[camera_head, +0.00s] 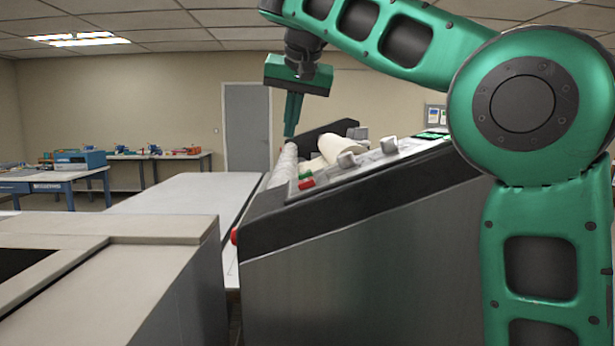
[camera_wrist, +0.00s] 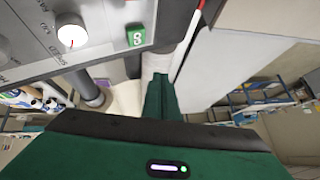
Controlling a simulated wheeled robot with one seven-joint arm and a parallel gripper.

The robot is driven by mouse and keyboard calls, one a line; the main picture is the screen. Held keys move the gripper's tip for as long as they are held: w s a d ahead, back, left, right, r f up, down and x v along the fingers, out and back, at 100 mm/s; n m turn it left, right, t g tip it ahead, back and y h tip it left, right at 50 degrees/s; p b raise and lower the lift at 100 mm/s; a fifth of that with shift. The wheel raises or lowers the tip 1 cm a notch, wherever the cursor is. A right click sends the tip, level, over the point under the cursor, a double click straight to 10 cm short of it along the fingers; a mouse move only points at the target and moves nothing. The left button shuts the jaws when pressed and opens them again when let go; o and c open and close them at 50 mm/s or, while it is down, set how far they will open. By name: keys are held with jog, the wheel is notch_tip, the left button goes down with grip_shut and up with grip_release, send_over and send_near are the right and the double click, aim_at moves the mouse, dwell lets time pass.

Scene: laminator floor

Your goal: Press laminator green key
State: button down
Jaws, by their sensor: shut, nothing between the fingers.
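The laminator (camera_head: 350,265) stands in the middle of the head view, with a sloped control panel on top. A small green key (camera_head: 305,173) sits near the panel's left end, just behind a red key (camera_head: 306,184). In the wrist view a green key (camera_wrist: 136,36) with a white mark lies at the panel's edge, beside a white knob (camera_wrist: 72,33). My gripper (camera_head: 290,134) is shut and empty, pointing down, above and beyond the key in the head view. In the wrist view the fingers (camera_wrist: 160,82) appear below and right of the key, apart from it.
Two grey knobs (camera_head: 347,160) stick up from the panel. A red button (camera_head: 234,236) is on the laminator's left front corner. Rollers (camera_head: 283,166) lie behind the panel. A pale flat table (camera_head: 175,195) extends to the left. Blue workbenches (camera_head: 60,184) stand far back.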

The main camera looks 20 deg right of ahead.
aim_at(302, 174)
jog(key=shift+d+f, duration=0.1)
jog(key=shift+d, duration=0.05)
jog(key=shift+s+d+f, duration=0.15)
jog(key=shift+d+f, duration=0.15)
jog(key=shift+f, duration=0.75)
jog(key=shift+s+d+f, duration=0.1)
jog(key=shift+d+f, duration=0.2)
jog(key=shift+f, duration=0.7)
jog(key=shift+s+d+f, duration=0.15)
jog(key=shift+d+f, duration=0.15)
jog(key=shift+f, duration=0.75)
jog(key=shift+f, duration=0.15)
jog(key=shift+d+f, duration=0.2)
